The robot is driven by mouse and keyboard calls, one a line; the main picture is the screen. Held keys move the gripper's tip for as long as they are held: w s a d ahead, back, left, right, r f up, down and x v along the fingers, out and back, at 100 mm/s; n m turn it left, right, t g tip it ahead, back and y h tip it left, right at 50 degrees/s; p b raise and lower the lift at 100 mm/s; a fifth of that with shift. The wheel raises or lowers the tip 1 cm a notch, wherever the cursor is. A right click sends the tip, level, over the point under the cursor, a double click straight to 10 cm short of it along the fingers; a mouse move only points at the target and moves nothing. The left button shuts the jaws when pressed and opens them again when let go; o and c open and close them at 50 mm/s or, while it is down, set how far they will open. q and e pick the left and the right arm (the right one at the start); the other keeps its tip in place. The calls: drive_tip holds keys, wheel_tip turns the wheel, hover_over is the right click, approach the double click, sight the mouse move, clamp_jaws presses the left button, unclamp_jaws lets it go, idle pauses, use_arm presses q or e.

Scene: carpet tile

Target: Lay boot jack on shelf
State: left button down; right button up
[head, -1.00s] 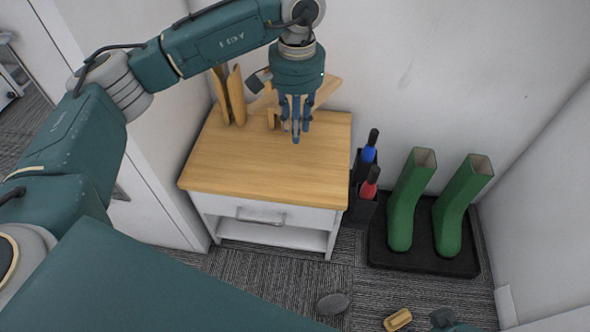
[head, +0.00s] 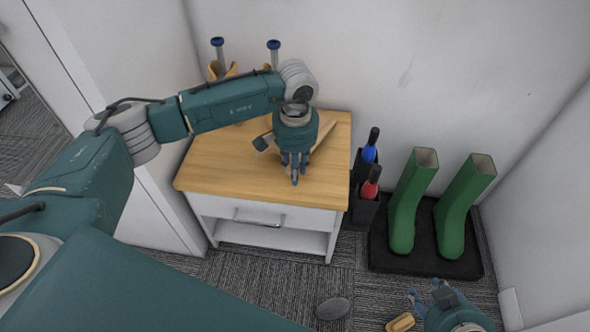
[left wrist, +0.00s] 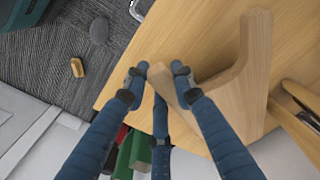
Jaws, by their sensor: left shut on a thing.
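The boot jack is a pale wooden forked piece (left wrist: 252,75), seen large in the left wrist view. My left gripper (head: 295,175) is shut on one end of it, and the fingers (left wrist: 160,78) close on its narrow tip. In the head view only a part of the boot jack (head: 325,134) shows beside the gripper, over the wooden top (head: 215,165) of a white cabinet. I cannot tell how high it is above the top. The open shelf (head: 270,237) lies below the cabinet's drawer, and looks empty. My right gripper (head: 430,298) is open and empty at the bottom right.
Two wooden boot trees with blue knobs (head: 273,45) stand at the back of the top. A black caddy (head: 362,212) with bottles and green boots (head: 408,205) on a black tray stand right. A brush (head: 400,322) and grey oval (head: 333,308) lie on the carpet.

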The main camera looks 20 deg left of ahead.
drive_tip(key=shift+w+r, duration=0.15)
drive_tip(key=shift+w, duration=0.1)
use_arm(q)
drive_tip(key=c, duration=1.4)
unclamp_jaws()
drive_tip(key=shift+c, duration=0.2)
use_arm(e)
drive_tip(key=shift+w+a+r, duration=0.1)
use_arm(q)
wheel_tip(320, 180, up, 7)
drive_tip(key=shift+r+p, duration=0.1)
drive_tip(key=shift+p, duration=0.7)
wheel_tip(320, 180, up, 4)
drive_tip(key=shift+s+f+p, duration=0.1)
drive_tip(key=shift+p, duration=0.2)
drive_tip(key=shift+d+r, duration=0.15)
drive_tip(key=shift+r, duration=0.35)
use_arm(e)
drive_tip(key=s+d+f+g, duration=0.2)
drive_tip(key=s+g, duration=0.1)
drive_tip(key=s, duration=0.5)
drive_tip(key=shift+s+d+g+h, duration=0.3)
drive_tip(key=shift+h, duration=0.1)
